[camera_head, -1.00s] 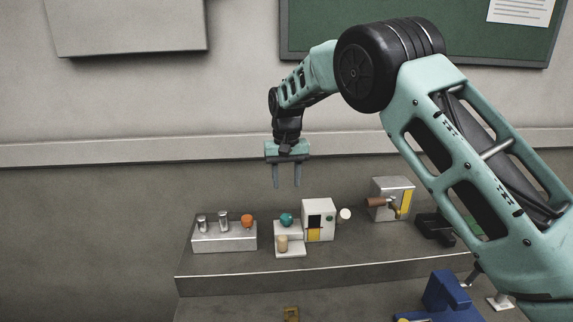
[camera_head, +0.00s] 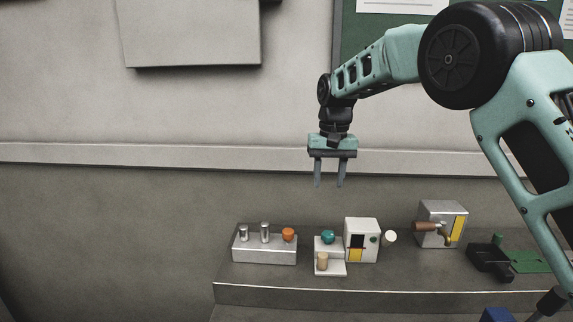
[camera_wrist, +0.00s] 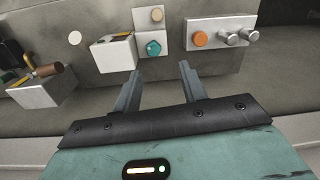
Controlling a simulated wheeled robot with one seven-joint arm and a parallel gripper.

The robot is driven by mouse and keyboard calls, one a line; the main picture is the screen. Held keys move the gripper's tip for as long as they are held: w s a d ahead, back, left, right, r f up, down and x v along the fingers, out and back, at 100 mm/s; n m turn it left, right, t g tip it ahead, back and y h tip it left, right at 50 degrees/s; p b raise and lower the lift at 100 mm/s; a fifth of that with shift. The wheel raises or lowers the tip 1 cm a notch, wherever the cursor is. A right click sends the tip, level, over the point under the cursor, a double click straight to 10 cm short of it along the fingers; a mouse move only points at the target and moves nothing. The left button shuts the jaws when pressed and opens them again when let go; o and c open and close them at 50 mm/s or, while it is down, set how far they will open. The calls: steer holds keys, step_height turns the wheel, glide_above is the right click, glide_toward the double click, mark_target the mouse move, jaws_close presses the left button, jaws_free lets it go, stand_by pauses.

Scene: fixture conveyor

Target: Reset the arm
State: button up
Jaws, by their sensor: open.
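My gripper (camera_head: 330,172) hangs from my teal arm with its two fingers pointing down. It is open and empty, in the air above the back of the grey bench and apart from everything on it. In the wrist view my gripper (camera_wrist: 160,85) shows its two spread fingers with nothing between them. The teal knob (camera_wrist: 153,48) shows beyond the fingers there, and it also shows in the head view (camera_head: 328,237).
The bench (camera_head: 300,291) carries a silver block (camera_head: 265,253) with two metal pegs and an orange knob (camera_head: 288,234), a white box (camera_head: 361,241), a grey box (camera_head: 441,222) with a brown handle, and a black clamp (camera_head: 489,259). The wall behind has a grey panel (camera_head: 190,30).

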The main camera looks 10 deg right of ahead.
steer(key=s+a+n+y, duration=0.1)
steer(key=s+a+n, duration=0.25)
steer(key=s, duration=0.85)
steer(key=s+a+n, duration=0.2)
steer(key=s+a, duration=0.3)
steer(key=s, duration=0.8)
steer(key=s+d+f+n, duration=0.1)
steer(key=s+d+f, duration=0.1)
steer(key=s, duration=0.6)
steer(key=s+d+f+n, duration=0.2)
steer(key=s+f, duration=0.1)
steer(key=s, duration=0.5)
steer(key=shift+s+f+h, duration=0.2)
steer(key=shift+s+h, duration=0.15)
steer(key=shift+h, duration=0.05)
steer(key=shift+w, duration=0.1)
